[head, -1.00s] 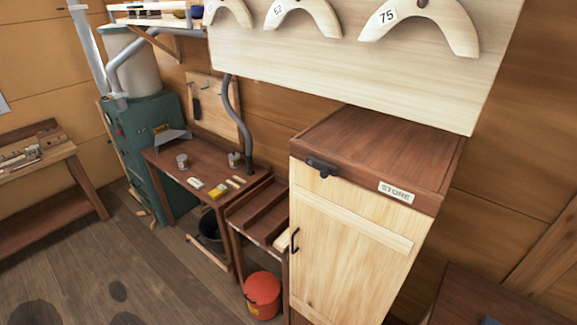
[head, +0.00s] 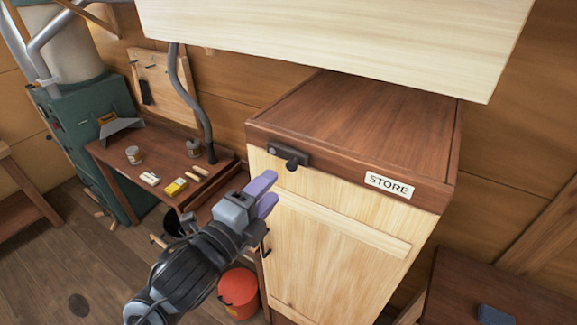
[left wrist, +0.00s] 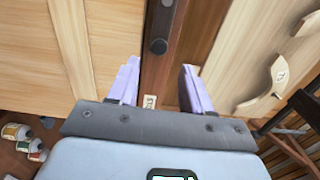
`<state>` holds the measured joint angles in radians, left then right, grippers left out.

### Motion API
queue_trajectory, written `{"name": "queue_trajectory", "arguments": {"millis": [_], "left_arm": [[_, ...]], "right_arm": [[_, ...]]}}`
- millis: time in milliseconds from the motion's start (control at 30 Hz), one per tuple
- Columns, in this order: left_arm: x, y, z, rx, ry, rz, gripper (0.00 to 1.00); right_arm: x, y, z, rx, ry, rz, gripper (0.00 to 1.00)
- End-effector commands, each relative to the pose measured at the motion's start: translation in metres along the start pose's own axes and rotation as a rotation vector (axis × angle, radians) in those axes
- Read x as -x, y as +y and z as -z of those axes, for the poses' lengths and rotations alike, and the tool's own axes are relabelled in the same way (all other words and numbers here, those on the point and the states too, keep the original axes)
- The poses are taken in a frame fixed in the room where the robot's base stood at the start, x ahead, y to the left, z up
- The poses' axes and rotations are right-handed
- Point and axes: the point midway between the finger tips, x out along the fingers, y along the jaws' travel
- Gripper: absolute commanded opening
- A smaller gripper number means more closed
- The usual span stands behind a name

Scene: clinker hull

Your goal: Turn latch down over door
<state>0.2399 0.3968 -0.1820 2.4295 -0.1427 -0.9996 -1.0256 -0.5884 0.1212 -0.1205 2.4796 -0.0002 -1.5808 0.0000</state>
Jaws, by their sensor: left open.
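The latch (head: 287,155) is a small black bar with a round knob, on the dark top rail of the STORE cabinet. It lies roughly sideways along the rail, above the pale wooden door (head: 335,245), which looks closed. The latch also shows at the top centre of the left wrist view (left wrist: 160,25). My left gripper (head: 266,192) has pale purple fingers and is in front of the cabinet's left side, below the latch. In the left wrist view my left gripper (left wrist: 160,86) is open and empty, apart from the latch. My right gripper is not in view.
A STORE label (head: 389,185) is on the rail right of the latch. A pale board (head: 330,40) hangs above the cabinet. A workbench (head: 115,165) with small items stands left, and a red bucket (head: 238,290) is below my left arm.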

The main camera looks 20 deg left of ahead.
Motion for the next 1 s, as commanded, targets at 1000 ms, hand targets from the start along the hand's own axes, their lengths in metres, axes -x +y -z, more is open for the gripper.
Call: {"name": "queue_trajectory", "arguments": {"millis": [1000], "left_arm": [[-0.092,0.001,0.000,0.001,-0.001,-0.002,0.50]], "right_arm": [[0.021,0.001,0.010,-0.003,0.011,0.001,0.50]]}}
